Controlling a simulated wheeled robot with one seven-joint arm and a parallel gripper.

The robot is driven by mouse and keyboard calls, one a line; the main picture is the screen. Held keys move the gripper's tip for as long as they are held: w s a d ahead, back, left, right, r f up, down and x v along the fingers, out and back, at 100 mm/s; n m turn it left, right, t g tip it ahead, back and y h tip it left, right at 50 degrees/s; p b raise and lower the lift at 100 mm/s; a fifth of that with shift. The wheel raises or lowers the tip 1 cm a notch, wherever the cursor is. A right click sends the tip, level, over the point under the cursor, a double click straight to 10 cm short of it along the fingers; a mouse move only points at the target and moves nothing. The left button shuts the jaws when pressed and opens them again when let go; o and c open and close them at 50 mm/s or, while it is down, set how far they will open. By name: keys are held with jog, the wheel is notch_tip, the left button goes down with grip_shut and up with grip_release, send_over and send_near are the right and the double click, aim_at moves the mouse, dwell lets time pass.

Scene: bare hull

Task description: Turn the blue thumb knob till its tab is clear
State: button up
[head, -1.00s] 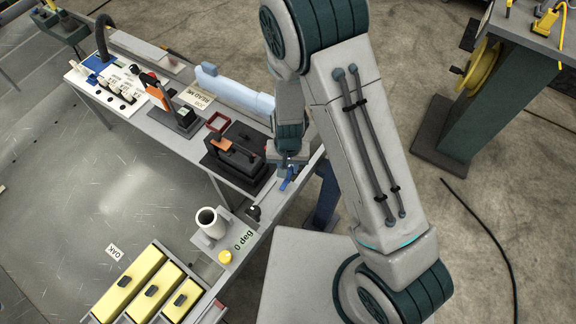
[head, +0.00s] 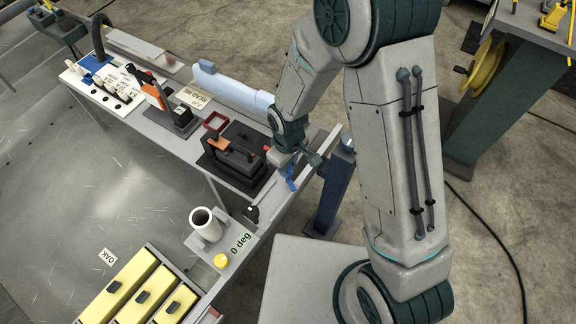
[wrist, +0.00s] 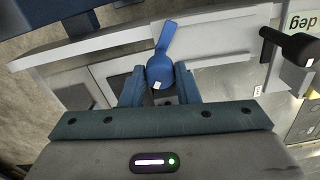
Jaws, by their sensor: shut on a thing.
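The blue thumb knob (wrist: 159,72) is in the middle of the wrist view, with its long tab (wrist: 166,38) pointing up and slightly right. A small white mark shows on the knob's face. My gripper (wrist: 160,86) has one finger on each side of the round part and is shut on it. In the head view the knob (head: 291,182) shows as a small blue piece at the bench's front edge, just below my gripper (head: 286,170). My fingertips are hard to make out there.
A black lever (wrist: 290,44) sticks out right of the knob in the wrist view. In the head view a dark box (head: 238,158) stands left of my gripper, with a white cup (head: 207,222) and yellow button (head: 221,261) nearer. A blue-grey post (head: 328,195) is at the right.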

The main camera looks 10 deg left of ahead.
jog(key=n, duration=0.6)
dwell(0.6)
jog(key=o, duration=1)
jog(key=shift+c, duration=0.2)
notch_tip(320, 180, up, 14)
jog(key=p, duration=0.1)
jog(key=shift+f, duration=0.1)
